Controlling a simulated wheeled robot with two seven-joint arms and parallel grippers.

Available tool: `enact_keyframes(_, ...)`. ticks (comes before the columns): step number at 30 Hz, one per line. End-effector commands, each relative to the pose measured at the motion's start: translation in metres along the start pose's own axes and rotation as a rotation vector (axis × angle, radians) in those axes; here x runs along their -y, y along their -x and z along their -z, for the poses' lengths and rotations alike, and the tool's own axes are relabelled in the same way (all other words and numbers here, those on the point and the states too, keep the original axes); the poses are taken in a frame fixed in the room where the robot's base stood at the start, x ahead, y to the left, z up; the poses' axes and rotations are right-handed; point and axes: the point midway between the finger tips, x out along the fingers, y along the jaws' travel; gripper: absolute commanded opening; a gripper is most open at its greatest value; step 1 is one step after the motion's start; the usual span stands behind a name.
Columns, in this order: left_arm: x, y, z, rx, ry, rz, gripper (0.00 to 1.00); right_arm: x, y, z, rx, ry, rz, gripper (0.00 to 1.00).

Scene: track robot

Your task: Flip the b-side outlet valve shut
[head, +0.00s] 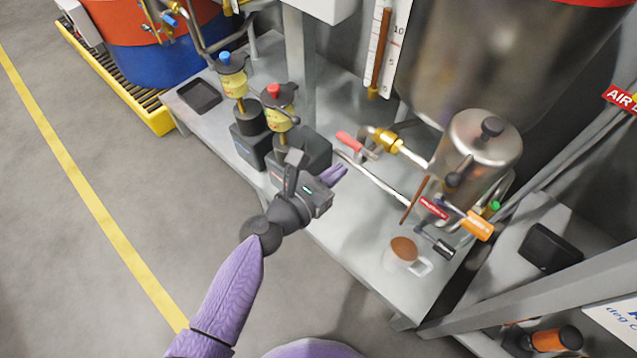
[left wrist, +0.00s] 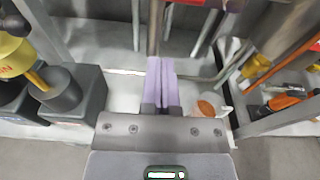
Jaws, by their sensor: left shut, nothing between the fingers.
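My left gripper (head: 335,174) is shut and empty above the bench, with its purple fingers together; it also shows in the left wrist view (left wrist: 162,62). Beyond its fingertips, a brass valve (head: 387,141) with a red lever (head: 350,141) sits on the pipe to the steel canister (head: 480,150). The fingers appear apart from this lever. Further right are an orange handle (head: 480,226) beside a red label (head: 433,207) and a black handle (head: 436,243). I cannot read which fitting is the b-side outlet valve. My right gripper is not in view.
A clear cup (head: 418,268) holding brown liquid stands under a thin brown stream. Two pumps with a blue knob (head: 224,58) and a red knob (head: 273,90) stand left on the bench (head: 350,226). A diagonal rail (head: 530,280) bounds the right; open floor lies left.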

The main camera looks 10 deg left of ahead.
Motion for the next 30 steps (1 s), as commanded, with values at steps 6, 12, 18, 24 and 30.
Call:
enact_keyframes(6, 0.000, -0.023, -0.021, 0.004, -0.006, 0.000, 0.00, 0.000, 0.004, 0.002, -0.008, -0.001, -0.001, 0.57)
enact_keyframes(12, 0.000, -0.015, -0.039, 0.003, -0.003, 0.000, 0.00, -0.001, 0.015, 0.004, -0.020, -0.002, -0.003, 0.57)
enact_keyframes(18, 0.000, -0.014, -0.038, -0.001, 0.000, 0.000, 0.00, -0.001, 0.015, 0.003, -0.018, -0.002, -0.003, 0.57)
enact_keyframes(24, 0.000, -0.014, -0.038, -0.001, -0.001, 0.000, 0.00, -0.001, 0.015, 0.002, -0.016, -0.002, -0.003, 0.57)
enact_keyframes(30, -0.001, -0.014, -0.040, 0.000, -0.035, -0.004, 0.00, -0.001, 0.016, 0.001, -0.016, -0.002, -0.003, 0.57)
